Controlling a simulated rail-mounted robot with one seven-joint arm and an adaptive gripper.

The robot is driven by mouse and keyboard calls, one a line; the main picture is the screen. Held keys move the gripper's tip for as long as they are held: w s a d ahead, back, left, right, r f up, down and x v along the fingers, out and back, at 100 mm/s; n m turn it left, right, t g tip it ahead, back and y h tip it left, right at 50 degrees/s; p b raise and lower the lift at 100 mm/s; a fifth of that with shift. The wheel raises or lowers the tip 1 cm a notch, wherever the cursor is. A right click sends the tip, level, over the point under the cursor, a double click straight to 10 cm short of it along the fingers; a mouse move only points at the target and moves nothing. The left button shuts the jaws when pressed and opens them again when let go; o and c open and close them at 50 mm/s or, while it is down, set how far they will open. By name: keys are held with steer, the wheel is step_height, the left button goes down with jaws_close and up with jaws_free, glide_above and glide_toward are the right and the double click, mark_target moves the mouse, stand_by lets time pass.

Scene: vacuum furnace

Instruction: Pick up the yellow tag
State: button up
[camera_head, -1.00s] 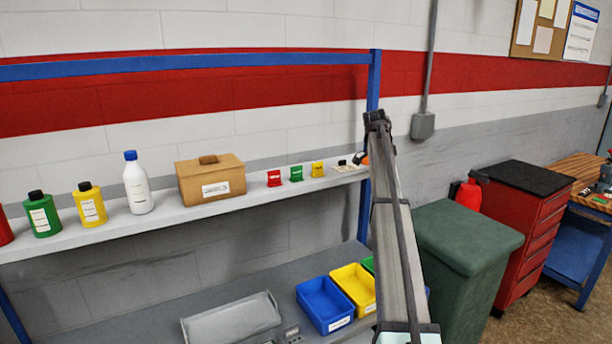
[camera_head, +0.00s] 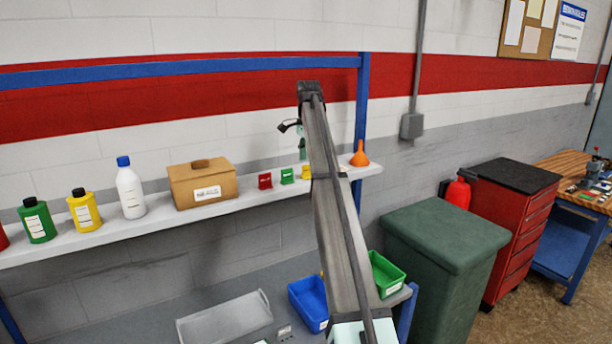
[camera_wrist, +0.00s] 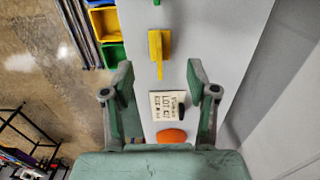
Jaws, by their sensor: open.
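The yellow tag (camera_head: 304,173) stands on the upper shelf, right of the green tag (camera_head: 287,175), partly hidden by my arm in the head view. In the wrist view the yellow tag (camera_wrist: 160,47) lies just ahead of my gripper (camera_wrist: 158,74), roughly centred between the two fingers but beyond their tips. The fingers are wide apart with nothing between them at the tips. In the head view my gripper hangs by the right part of the shelf, mostly hidden behind my arm.
A printed card (camera_wrist: 168,105) and an orange funnel (camera_wrist: 171,136) lie nearer my wrist. Coloured bins (camera_head: 387,274) sit on the lower surface. A wall rises behind the shelf.

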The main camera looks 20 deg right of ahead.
mark_target(308, 177)
steer(key=shift+s+f+p, duration=0.1)
steer(key=shift+f+p, duration=0.3)
steer(key=shift+f, duration=0.1)
steer(key=shift+f+p, duration=0.85)
steer(key=shift+f, duration=1.15)
jaws_close()
